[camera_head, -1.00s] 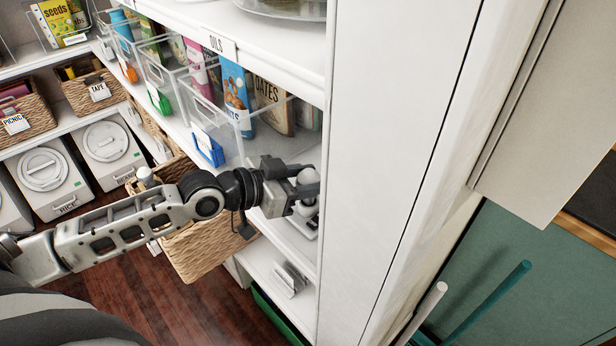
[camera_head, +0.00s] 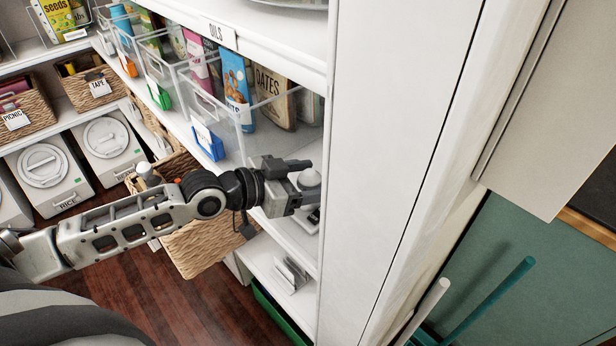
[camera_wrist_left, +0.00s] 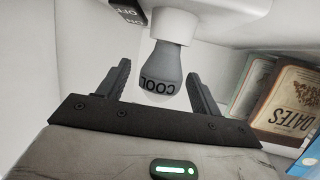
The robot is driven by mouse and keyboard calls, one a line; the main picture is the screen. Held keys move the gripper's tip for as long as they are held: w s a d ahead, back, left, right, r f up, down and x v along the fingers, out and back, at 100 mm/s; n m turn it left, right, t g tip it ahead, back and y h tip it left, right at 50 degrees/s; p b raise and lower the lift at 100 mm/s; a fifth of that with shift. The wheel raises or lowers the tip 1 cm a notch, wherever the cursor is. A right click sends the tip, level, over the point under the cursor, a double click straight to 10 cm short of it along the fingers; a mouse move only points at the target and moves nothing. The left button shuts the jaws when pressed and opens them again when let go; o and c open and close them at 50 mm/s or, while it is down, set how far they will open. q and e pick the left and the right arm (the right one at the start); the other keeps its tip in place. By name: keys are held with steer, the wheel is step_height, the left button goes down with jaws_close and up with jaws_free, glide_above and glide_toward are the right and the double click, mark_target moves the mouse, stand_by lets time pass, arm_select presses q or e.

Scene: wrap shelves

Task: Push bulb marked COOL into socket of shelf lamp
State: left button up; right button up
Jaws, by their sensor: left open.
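The bulb marked COOL (camera_wrist_left: 162,72) is grey with a pale rounded end. Its lettering reads upside down in the left wrist view. Its narrow neck meets the white socket (camera_wrist_left: 174,24) of the shelf lamp, with no gap that I can see; how deep it sits is hidden. In the head view the bulb's pale round end (camera_head: 309,178) shows at my gripper's tip. My left gripper (camera_wrist_left: 158,88) is open, with one finger on each side of the bulb and visible space between. It also shows in the head view (camera_head: 306,182). My right gripper is not in view.
A white upright panel (camera_head: 390,150) stands close to the right of my left gripper. The shelf with the OILS label (camera_head: 218,33) is above. A wicker basket (camera_head: 205,240) is below my forearm.

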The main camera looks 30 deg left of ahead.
arm_select(q)
steer(key=shift+s, duration=0.1)
steer(key=p+v, duration=0.6)
steer(key=v, duration=0.9)
steer(key=shift+s+a+r, duration=0.15)
steer(key=shift+s, duration=0.2)
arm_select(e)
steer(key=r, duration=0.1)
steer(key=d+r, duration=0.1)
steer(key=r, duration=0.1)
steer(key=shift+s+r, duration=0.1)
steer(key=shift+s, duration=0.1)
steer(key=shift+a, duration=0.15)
arm_select(q)
steer(key=shift+s, duration=0.1)
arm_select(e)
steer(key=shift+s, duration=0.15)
